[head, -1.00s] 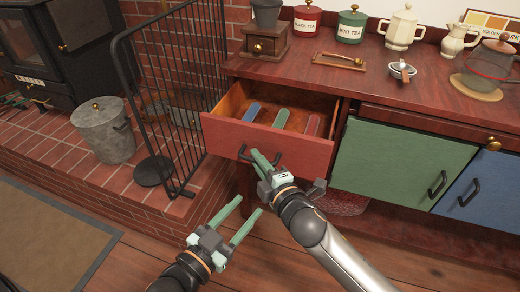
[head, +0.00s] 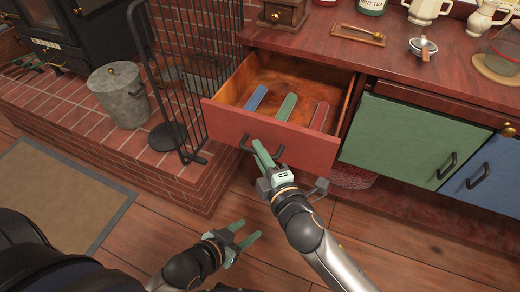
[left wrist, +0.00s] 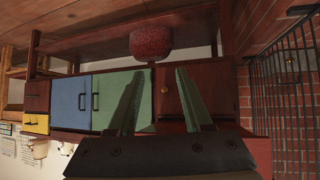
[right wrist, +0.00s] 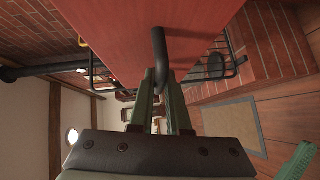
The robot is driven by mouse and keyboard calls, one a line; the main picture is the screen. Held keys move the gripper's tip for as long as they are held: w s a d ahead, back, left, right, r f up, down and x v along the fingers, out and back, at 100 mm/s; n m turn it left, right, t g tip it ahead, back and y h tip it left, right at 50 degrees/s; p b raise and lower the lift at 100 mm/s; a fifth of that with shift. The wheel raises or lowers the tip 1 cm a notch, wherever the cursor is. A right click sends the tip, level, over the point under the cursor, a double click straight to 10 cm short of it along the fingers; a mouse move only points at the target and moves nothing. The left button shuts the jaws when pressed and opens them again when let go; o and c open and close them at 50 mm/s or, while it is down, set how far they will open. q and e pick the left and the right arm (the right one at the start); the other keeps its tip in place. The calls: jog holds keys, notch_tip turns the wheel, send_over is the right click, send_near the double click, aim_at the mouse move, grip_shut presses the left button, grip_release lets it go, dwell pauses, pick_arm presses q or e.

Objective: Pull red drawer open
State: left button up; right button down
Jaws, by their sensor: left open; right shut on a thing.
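The red drawer (head: 285,139) is pulled out of the wooden cabinet, with its inside showing. Its front fills the top of the right wrist view (right wrist: 145,35). It has a dark bar handle (right wrist: 159,55). My right gripper (head: 262,153) is shut on this handle at the drawer front. My left gripper (head: 248,233) is open and empty, low over the floor and in front of the cabinet. Its two green fingers are apart in the left wrist view (left wrist: 160,98).
The drawer holds a blue (head: 256,98), a green (head: 287,107) and a red block (head: 320,115). A green door (head: 400,140) and a blue door (head: 487,175) are at right, both shut. A black fire screen (head: 190,70) and a metal bucket (head: 120,98) stand at left.

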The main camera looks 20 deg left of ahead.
jog(key=shift+f, duration=0.15)
jog(key=c, duration=0.9)
grip_release()
jog(key=shift+s+d+r, duration=0.1)
jog(key=shift+d+r, duration=0.05)
jog(key=shift+r, duration=0.05)
pick_arm(q)
jog(key=r+p, duration=0.1)
jog(key=p, duration=0.1)
jog(key=d+r+p, duration=0.1)
jog(key=p, duration=0.2)
jog(key=shift+s+r+g, duration=0.15)
jog(key=shift+s+g, duration=0.25)
pick_arm(e)
jog(key=v, duration=1.2)
jog(key=shift+s+f, duration=0.1)
jog(key=shift+s, duration=0.05)
pick_arm(q)
jog(key=shift+s, duration=0.1)
